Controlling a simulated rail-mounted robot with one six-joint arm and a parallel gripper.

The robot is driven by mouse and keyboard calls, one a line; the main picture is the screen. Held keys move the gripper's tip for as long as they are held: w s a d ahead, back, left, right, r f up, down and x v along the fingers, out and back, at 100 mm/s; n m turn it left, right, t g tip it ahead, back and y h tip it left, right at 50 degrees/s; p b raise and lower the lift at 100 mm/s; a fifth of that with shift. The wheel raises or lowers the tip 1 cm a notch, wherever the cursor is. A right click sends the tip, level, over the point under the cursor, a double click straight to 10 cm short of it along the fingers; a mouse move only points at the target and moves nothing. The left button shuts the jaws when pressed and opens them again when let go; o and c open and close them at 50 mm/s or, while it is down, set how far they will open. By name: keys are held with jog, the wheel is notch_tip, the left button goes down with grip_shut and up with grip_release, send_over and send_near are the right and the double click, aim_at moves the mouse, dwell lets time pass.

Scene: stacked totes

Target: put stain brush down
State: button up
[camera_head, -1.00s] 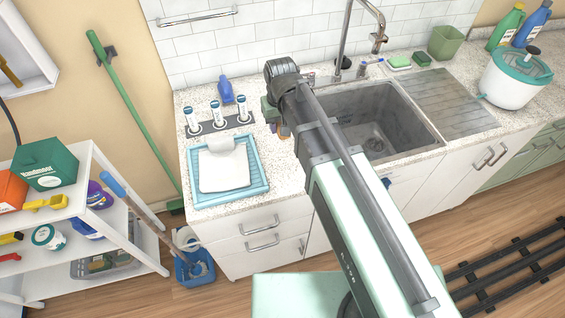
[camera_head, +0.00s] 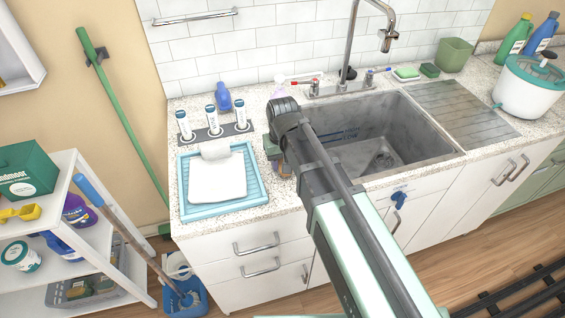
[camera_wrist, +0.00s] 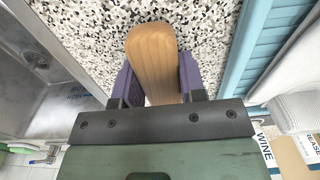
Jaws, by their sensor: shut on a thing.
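My gripper (camera_wrist: 157,78) has purple fingers on both sides of the stain brush (camera_wrist: 153,50), and it is shut on it. The brush shows as a rounded light-wood piece over the speckled counter (camera_wrist: 85,25); its bristles are not visible. I cannot tell whether it touches the counter. In the head view my gripper (camera_head: 279,160) is low over the strip of counter between the blue tray and the sink, and my arm hides most of the brush.
The light-blue tray (camera_head: 255,193) with a white cloth (camera_head: 217,178) is left of my gripper. The sink (camera_head: 430,135) is right. Several labelled bottles (camera_head: 211,119) stand behind the tray. A blue spray bottle (camera_head: 223,98) is by the wall. A ribbed drainboard (camera_head: 460,108) lies beyond the sink.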

jog(key=o, duration=0.8)
jog(key=shift+f, duration=0.1)
notch_tip(320, 180, up, 13)
jog(key=p, duration=1.3)
jog(key=s+d+m, duration=0.1)
jog(key=s+d, duration=0.2)
jog(key=d, duration=0.2)
jog(key=s+d+m, duration=0.1)
jog(key=s+d, duration=0.3)
jog(key=d, duration=0.1)
jog(key=s+d+f+m+b, duration=0.1)
jog(key=s+d, duration=0.2)
jog(key=d, duration=0.3)
jog(key=shift+s+d, duration=0.1)
jog(key=shift+s, duration=0.15)
